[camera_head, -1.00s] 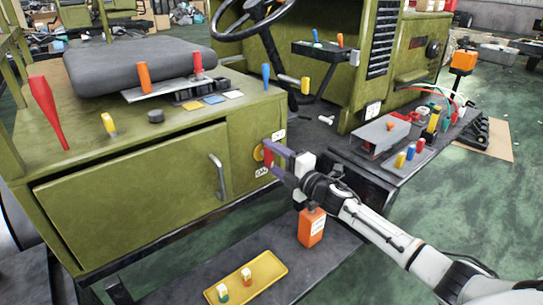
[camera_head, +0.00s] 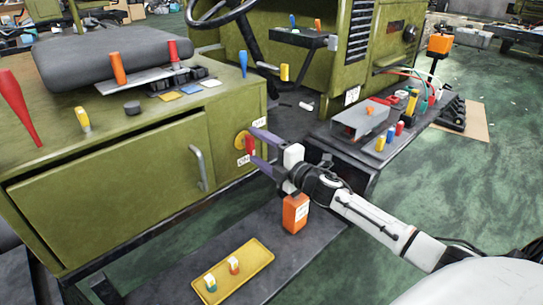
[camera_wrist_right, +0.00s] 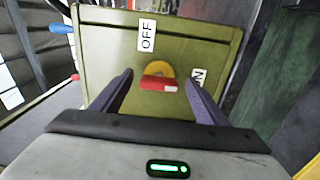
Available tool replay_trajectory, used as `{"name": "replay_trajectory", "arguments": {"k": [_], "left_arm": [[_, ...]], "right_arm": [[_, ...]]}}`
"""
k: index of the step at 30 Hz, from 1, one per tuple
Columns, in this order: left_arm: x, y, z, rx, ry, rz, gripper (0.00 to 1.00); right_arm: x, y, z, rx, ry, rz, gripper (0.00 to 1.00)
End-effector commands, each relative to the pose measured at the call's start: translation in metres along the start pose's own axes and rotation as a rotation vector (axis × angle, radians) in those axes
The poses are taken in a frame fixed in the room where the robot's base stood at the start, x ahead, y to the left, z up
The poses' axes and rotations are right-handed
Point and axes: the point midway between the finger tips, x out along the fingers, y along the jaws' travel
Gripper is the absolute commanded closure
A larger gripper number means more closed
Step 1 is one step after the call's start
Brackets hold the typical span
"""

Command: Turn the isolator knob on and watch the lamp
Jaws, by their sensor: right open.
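The isolator knob (camera_head: 250,145) is a red bar on a yellow disc (camera_head: 240,141), on the end panel of the green cabinet. In the head view the bar looks upright, with an OFF label (camera_head: 259,123) above and an ON label (camera_head: 244,160) below. My right gripper (camera_head: 254,147) is open at the knob, one finger above and one below. In the right wrist view the red bar (camera_wrist_right: 158,84) lies between the spread fingers, with gaps at both ends. An orange block on a dark post (camera_head: 439,44) may be the lamp; I cannot tell whether it is lit. My left gripper is out of view.
An orange box (camera_head: 296,212) stands on the low dark shelf under my right wrist. A yellow tray (camera_head: 259,257) holds two small pieces there. The cabinet has a grey door handle (camera_head: 198,168). A grey bracket (camera_head: 357,124) and coloured parts lie on the right-hand ledge.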

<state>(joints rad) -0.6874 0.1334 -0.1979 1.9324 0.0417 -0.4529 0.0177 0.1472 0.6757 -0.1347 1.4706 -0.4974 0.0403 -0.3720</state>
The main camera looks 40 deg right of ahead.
Motion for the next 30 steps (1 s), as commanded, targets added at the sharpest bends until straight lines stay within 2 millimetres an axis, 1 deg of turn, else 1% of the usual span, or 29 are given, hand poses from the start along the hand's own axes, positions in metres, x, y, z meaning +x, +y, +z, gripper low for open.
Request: {"name": "replay_trajectory", "arguments": {"k": [1, 6, 9, 13, 18, 30], "left_arm": [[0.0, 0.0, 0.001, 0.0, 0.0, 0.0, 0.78], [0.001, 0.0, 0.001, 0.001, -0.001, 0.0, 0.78], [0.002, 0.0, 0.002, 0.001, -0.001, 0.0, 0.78], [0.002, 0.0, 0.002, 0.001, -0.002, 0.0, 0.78], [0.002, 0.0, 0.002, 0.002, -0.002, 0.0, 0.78], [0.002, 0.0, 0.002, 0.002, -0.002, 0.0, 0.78]], "right_arm": [[-0.011, -0.002, 0.0, 0.0, 0.0, -0.003, 0.33], [-0.041, -0.002, 0.0, 0.001, -0.001, -0.004, 0.33], [-0.056, -0.001, 0.0, 0.001, -0.001, -0.003, 0.33], [-0.07, -0.001, 0.0, 0.002, -0.001, -0.002, 0.33], [-0.077, 0.0, 0.0, 0.001, -0.001, 0.0, 0.33], [-0.078, 0.0, 0.0, 0.001, -0.001, 0.0, 0.33]]}}
